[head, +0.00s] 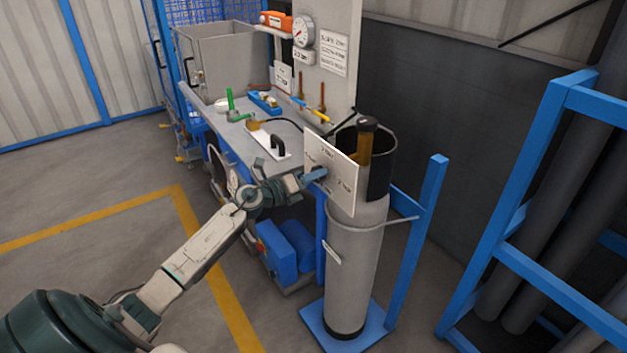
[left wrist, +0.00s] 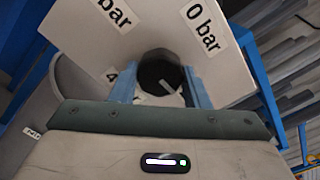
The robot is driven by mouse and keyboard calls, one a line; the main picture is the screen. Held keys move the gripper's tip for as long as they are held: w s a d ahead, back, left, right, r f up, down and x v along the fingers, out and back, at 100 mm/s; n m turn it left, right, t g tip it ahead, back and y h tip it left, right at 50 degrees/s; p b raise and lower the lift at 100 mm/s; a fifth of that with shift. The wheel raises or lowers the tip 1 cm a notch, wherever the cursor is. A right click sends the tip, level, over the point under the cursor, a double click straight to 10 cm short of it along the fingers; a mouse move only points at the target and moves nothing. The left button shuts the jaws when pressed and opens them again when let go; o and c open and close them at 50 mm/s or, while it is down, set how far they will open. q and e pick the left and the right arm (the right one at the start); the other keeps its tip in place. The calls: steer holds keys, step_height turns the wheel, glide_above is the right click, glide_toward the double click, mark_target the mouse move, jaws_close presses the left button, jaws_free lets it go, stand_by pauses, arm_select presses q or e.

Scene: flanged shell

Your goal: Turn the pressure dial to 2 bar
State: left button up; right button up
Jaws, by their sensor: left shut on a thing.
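The pressure dial is a round black knob (left wrist: 160,76) with a white pointer line, on a white square panel (head: 345,178) in front of a tall grey cylinder. In the left wrist view the panel (left wrist: 150,30) carries a "0 bar" label at upper right and another "bar" label, its number cut off, at upper left. A "4" shows partly at lower left. The pointer line slants toward lower right in that view. My left gripper (head: 318,174) is shut on the dial, with its blue fingers (left wrist: 162,88) on either side of it. My right gripper is not in view.
The tall grey cylinder (head: 352,265) stands on a blue base beside blue posts. A grey workbench (head: 240,145) behind holds a green-handled valve (head: 234,108) and a black handle. A round gauge (head: 303,31) is on the board above. A blue rack (head: 520,265) stands at right.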

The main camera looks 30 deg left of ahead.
arm_select(q)
steer(key=shift+f, duration=0.15)
stand_by(0.4)
steer(key=o, duration=0.9)
steer(key=shift+c, duration=0.2)
steer(key=shift+o, duration=0.6)
